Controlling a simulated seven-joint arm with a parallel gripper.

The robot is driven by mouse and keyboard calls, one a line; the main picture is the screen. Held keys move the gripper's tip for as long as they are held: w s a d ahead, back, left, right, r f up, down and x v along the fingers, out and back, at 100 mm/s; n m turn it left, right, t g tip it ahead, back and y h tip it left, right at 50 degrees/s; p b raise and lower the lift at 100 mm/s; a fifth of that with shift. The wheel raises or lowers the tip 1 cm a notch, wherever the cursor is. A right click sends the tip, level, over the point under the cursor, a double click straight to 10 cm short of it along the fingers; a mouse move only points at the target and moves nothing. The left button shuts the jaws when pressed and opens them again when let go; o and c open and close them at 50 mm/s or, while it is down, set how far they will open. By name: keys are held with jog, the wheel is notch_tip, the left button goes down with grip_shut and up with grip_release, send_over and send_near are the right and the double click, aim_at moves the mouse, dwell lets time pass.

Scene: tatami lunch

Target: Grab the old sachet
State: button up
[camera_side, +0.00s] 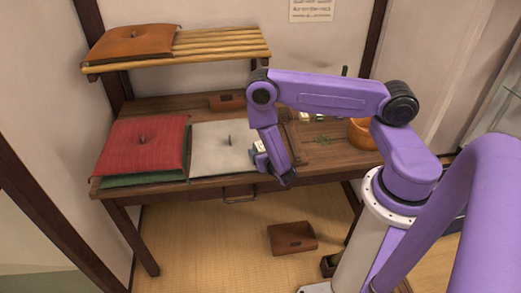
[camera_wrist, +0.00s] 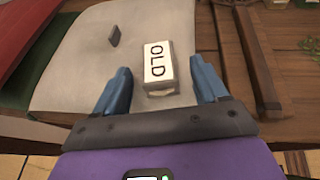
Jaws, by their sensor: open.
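The old sachet (camera_wrist: 159,62) is a small pale block marked "OLD" in the wrist view, lying on the light grey cushion (camera_wrist: 90,60). In the side view the sachet (camera_side: 259,147) shows as a small pale patch beside my gripper, partly hidden by it. My gripper (camera_wrist: 162,84) is open, with one blue finger to the left of the sachet's near end and one to the right. Both fingers look apart from it. In the side view my gripper (camera_side: 284,180) is low at the table's front edge, right of the grey cushion (camera_side: 218,150).
A red cushion (camera_side: 140,145) on a green one lies left of the grey cushion. A slatted shelf (camera_side: 225,43) with a brown cushion hangs above the desk (camera_side: 330,155). An orange pot (camera_side: 360,134) stands right. A brown box (camera_side: 292,238) lies on the floor.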

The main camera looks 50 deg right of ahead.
jog(key=c, duration=1)
jog(key=shift+c, duration=0.2)
